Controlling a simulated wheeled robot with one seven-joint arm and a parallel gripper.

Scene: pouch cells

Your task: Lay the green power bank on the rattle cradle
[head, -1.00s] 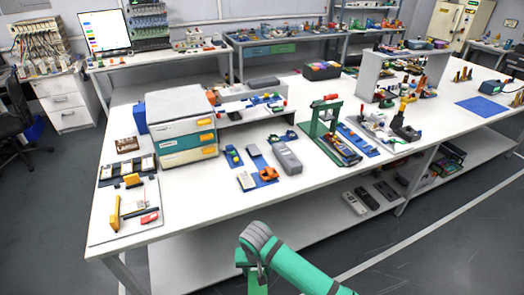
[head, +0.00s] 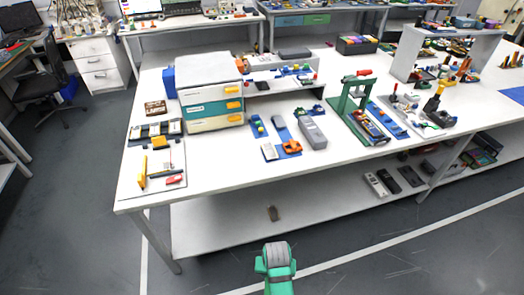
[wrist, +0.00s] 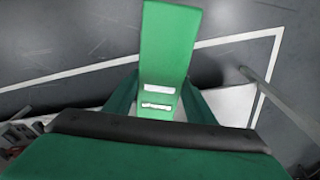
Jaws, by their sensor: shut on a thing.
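The green power bank (wrist: 168,50) is a long flat green block with two small white marks near its lower end in the wrist view. My gripper (wrist: 160,104) is shut on that end, one green finger on each side, and the block sticks out over the grey floor. In the head view only a green arm part of mine with a grey joint shows at the bottom; the fingers and the power bank are hidden there. I cannot tell for certain which fixture on the white bench (head: 225,185) is the rattle cradle.
A drawer unit (head: 208,100), a grey case (head: 312,134), a green press frame (head: 352,105) and a tool board (head: 160,185) crowd the bench. The front strip of the bench top is mostly clear. A lower shelf (head: 320,204) holds several dark devices at right.

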